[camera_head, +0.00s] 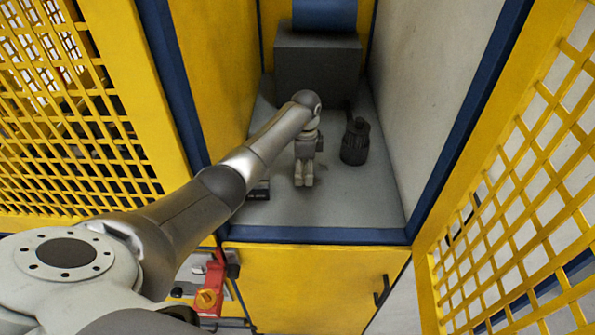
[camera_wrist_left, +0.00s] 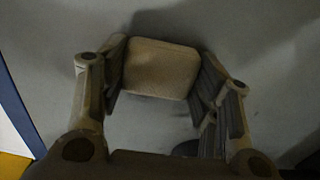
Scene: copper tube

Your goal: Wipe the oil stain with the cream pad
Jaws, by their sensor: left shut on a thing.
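My left gripper (camera_head: 304,178) reaches down into the yellow cabinet over its grey floor. In the left wrist view, my left gripper (camera_wrist_left: 160,85) is shut on the cream pad (camera_wrist_left: 160,68), a rounded, flat-faced piece held between the two fingers. The grey floor shows beyond the pad; I cannot tell whether the pad touches it. A dark patch (camera_wrist_left: 187,147) shows below the pad near the right finger; I cannot tell whether it is the oil stain or a shadow. In the head view no stain stands out clearly. My right gripper is not in view.
A dark grey block (camera_head: 316,65) stands at the back of the cabinet. A black cylindrical part (camera_head: 355,142) stands right of the gripper. A small dark box (camera_head: 260,190) lies left near the front edge. Cabinet walls close in both sides; the front right floor (camera_head: 365,200) is clear.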

